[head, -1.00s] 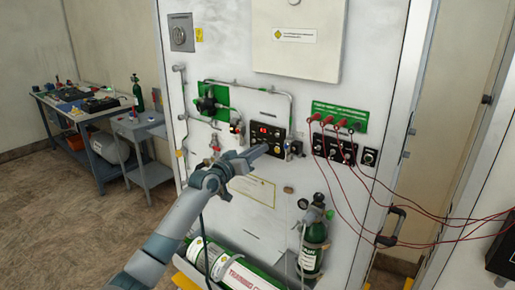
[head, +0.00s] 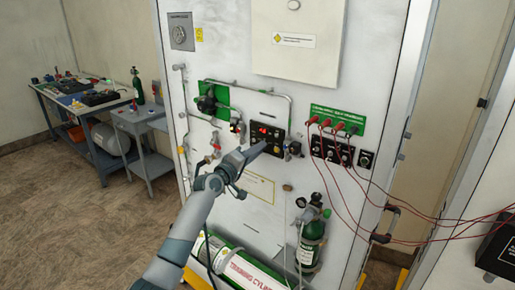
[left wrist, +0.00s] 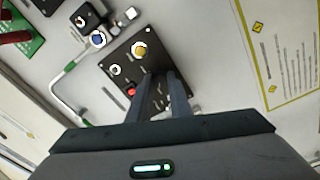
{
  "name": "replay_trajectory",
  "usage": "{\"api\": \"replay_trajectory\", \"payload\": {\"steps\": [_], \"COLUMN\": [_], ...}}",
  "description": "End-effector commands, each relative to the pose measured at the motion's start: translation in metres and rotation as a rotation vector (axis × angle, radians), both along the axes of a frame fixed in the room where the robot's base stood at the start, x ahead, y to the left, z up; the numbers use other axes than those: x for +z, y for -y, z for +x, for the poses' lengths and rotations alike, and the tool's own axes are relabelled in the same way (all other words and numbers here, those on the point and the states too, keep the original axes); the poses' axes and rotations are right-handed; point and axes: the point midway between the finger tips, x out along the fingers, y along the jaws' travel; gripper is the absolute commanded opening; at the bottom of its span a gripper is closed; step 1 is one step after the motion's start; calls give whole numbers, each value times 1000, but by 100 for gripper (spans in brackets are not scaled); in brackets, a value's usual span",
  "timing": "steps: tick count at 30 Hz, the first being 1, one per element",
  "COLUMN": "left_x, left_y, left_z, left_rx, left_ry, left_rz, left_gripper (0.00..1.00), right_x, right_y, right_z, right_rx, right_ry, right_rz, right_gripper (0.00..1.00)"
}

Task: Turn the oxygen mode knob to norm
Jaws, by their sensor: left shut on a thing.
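My left gripper (head: 263,146) reaches the panel's lower part. In the left wrist view its fingers (left wrist: 163,76) are close together against the panel, shut on a small control. The fingers hide most of that control, so its label and setting cannot be read. My right gripper is not in view.
Red leads (head: 375,185) hang from a green jack plate (head: 338,122) right of the panel. Pipes and valves (head: 208,104) are on the left. A green cylinder (head: 311,238) stands below right, and a training cylinder (head: 240,265) lies low.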

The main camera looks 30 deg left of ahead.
Motion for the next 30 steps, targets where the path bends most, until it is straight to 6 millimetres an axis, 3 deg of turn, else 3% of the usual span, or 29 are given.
{"api": "replay_trajectory", "payload": {"steps": [16, 17, 18, 30], "left_x": [-1, -1, -1, -1], "left_y": [0, 0, 0, 0], "left_z": [0, 0, 0, -2], "left_rx": [0, 0, 0, 0], "left_ry": [-5, -5, -5, -3], "left_rz": [-35, -35, -35, -33], "left_gripper": [0, 25, 35, 37], "right_x": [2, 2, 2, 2], "right_y": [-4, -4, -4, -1], "right_z": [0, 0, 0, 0], "right_rx": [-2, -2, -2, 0], "right_ry": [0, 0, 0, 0], "right_rz": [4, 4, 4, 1], "right_gripper": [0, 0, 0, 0]}}
